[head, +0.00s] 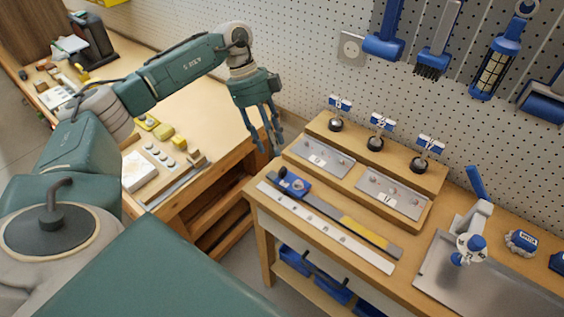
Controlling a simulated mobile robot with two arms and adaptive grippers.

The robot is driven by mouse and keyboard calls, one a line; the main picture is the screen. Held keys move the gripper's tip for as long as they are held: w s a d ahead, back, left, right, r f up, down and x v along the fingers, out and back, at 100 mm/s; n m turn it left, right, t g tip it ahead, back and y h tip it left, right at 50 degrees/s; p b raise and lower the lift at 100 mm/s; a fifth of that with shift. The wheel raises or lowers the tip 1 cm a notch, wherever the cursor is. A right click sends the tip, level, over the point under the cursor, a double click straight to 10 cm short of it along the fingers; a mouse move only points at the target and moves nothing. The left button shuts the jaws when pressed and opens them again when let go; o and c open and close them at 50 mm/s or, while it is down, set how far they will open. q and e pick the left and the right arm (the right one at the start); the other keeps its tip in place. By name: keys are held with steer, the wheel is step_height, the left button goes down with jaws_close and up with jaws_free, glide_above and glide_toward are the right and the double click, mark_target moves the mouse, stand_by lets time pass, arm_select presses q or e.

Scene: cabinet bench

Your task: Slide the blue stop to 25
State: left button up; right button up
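The blue stop (294,185) sits near the left end of a dark rail (330,212) on the wooden bench. A dark knob stands up at its left side. A pale scale strip (325,229) lies along the front of the rail, and its numbers are too small to read. A yellow section (364,234) covers the rail's right part. My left gripper (266,151) hangs fingers down, above and to the left of the stop, apart from it. Its fingers are spread with nothing seen between them. My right gripper is not in view.
Two grey plates (326,160) and (392,195) and several black knobs with blue labels (375,143) stand behind the rail. A white and blue clamp-like device (472,235) stands at right. Tools hang on the pegboard. A gap separates the left bench (195,105).

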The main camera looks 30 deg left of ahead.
mark_target(282, 169)
arm_select(q)
steer(key=p+x, duration=0.1)
steer(key=x, duration=0.7)
steer(key=shift+d+p, duration=0.1)
steer(key=shift+p, duration=0.25)
steer(key=shift+c, duration=0.3)
steer(key=shift+w, duration=0.1)
jaws_close()
